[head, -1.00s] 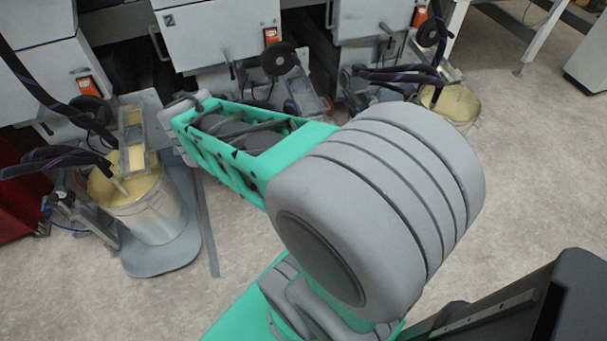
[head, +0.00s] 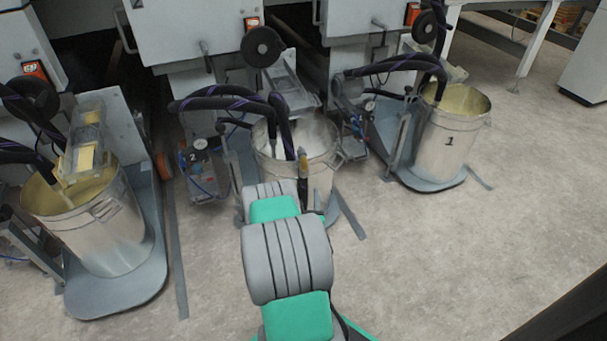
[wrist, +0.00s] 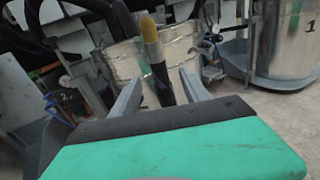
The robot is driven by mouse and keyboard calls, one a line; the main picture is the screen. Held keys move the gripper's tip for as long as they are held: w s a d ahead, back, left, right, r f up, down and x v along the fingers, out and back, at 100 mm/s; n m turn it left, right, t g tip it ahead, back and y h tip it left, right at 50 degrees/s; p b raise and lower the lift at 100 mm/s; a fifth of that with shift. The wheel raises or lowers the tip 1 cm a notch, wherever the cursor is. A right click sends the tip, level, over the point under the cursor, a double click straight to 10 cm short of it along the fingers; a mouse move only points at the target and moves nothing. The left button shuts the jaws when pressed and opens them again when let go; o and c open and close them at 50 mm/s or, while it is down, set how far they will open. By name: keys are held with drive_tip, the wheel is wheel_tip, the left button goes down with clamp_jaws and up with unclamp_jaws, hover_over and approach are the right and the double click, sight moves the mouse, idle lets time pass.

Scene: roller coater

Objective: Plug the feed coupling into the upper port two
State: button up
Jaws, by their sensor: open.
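A dark hose end with a yellow band, likely the feed coupling (head: 303,163), stands upright in front of the middle bucket (head: 318,178) in the head view. In the wrist view the yellow-and-dark coupling (wrist: 152,42) rises beyond and between the fingers of my gripper (wrist: 162,88). My gripper is open, with a finger either side of the line of the coupling, and does not visibly grip it. In the head view my own arm hides the gripper. The cabinet marked 2 (head: 185,28) is at the back. I cannot make out the upper port two.
A bucket of yellow coating (head: 110,225) stands on a grey base at left. A bucket marked 1 (head: 445,145) stands at right. Black hoses (head: 225,102) arch over the middle bucket. A gauge unit marked 2 (head: 200,165) is beside it. The floor at right is clear.

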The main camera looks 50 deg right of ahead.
sight(304, 180)
drive_tip(key=shift+r+x, duration=0.15)
drive_tip(key=shift+x, duration=0.95)
drive_tip(key=shift+r+x, duration=0.15)
drive_tip(key=shift+x, duration=0.9)
drive_tip(key=shift+p+x, duration=0.45)
drive_tip(key=shift+x, duration=0.35)
drive_tip(key=shift+w+a+f, duration=0.1)
drive_tip(key=shift+w, duration=0.05)
drive_tip(key=shift+c, duration=0.3)
clamp_jaws()
